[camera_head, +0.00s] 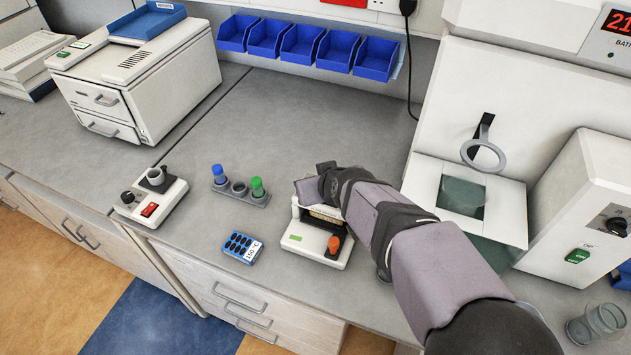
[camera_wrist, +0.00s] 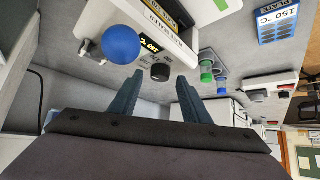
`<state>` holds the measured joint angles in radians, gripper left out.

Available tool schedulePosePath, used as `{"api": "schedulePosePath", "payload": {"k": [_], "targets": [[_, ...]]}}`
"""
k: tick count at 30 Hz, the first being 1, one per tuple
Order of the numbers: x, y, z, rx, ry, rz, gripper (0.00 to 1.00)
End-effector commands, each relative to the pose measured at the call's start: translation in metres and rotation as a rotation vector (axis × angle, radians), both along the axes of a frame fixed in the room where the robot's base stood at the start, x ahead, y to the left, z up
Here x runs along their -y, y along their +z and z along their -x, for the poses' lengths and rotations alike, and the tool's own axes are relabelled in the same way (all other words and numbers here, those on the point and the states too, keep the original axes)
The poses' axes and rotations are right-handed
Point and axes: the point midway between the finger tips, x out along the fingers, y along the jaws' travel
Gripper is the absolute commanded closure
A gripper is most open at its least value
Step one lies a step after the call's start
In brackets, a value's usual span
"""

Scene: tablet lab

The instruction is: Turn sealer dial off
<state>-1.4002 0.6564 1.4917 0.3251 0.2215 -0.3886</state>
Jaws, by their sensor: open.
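In the wrist view, a pale device with a dark display and partly readable lettering fills the upper middle; I take it for the sealer (camera_wrist: 178,38). Its small black dial (camera_wrist: 160,72) lies just beyond and between my fingertips, apart from them. A blue ball knob (camera_wrist: 123,45) stands left of the dial. My gripper (camera_wrist: 158,88) is open and empty. In the head view, a small white device (camera_head: 300,246) with an orange knob (camera_head: 334,245) stands by my wrist. My arm covers part of it, and my fingertips are hard to make out there. I cannot read the dial's setting.
A rack with blue and green tubes (camera_head: 241,191) and a blue plate block (camera_head: 240,247) stand left of the white device. A small device with a red switch (camera_head: 150,196) is further left. A cabinet (camera_head: 465,200) stands right of my arm.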

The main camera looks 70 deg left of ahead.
Motion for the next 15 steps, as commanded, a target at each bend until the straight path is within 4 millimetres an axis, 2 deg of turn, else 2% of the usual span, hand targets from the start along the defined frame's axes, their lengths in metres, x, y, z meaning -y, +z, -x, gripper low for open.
{"api": "schedulePosePath", "payload": {"k": [15], "targets": [[0.039,0.038,0.003,-0.001,-0.001,-0.001,0.57]]}}
